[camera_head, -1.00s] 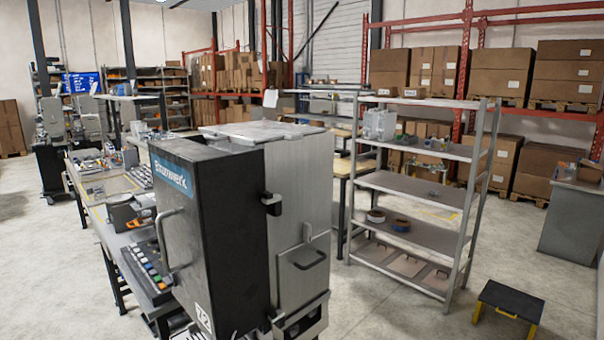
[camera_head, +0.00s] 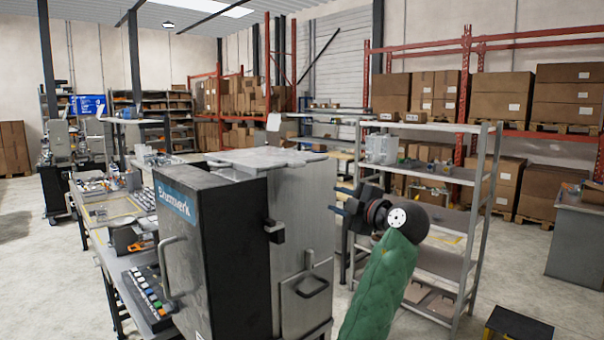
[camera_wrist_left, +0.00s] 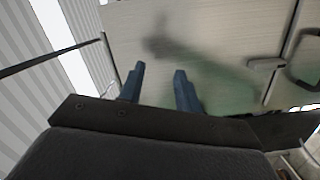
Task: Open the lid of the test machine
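The test machine is a tall metal cabinet (camera_head: 303,215) with a dark front panel (camera_head: 220,255) bearing a blue label and a grey handle. A light grey lid (camera_head: 262,157) lies flat on top, with a bar along its edge. My left gripper (camera_head: 341,201), on the green-sleeved arm, is right of the cabinet, fingers pointing at its side and apart from it. In the left wrist view its two blue fingers (camera_wrist_left: 159,84) are spread and empty, facing a blurred metal panel (camera_wrist_left: 205,40). My right gripper is not in view.
A grey shelf rack (camera_head: 455,200) stands close behind the left arm. A workbench (camera_head: 110,210) with tools runs left of the machine. A low black step stool (camera_head: 518,325) is at lower right. Open floor lies between the rack and the grey cabinet (camera_head: 577,240).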

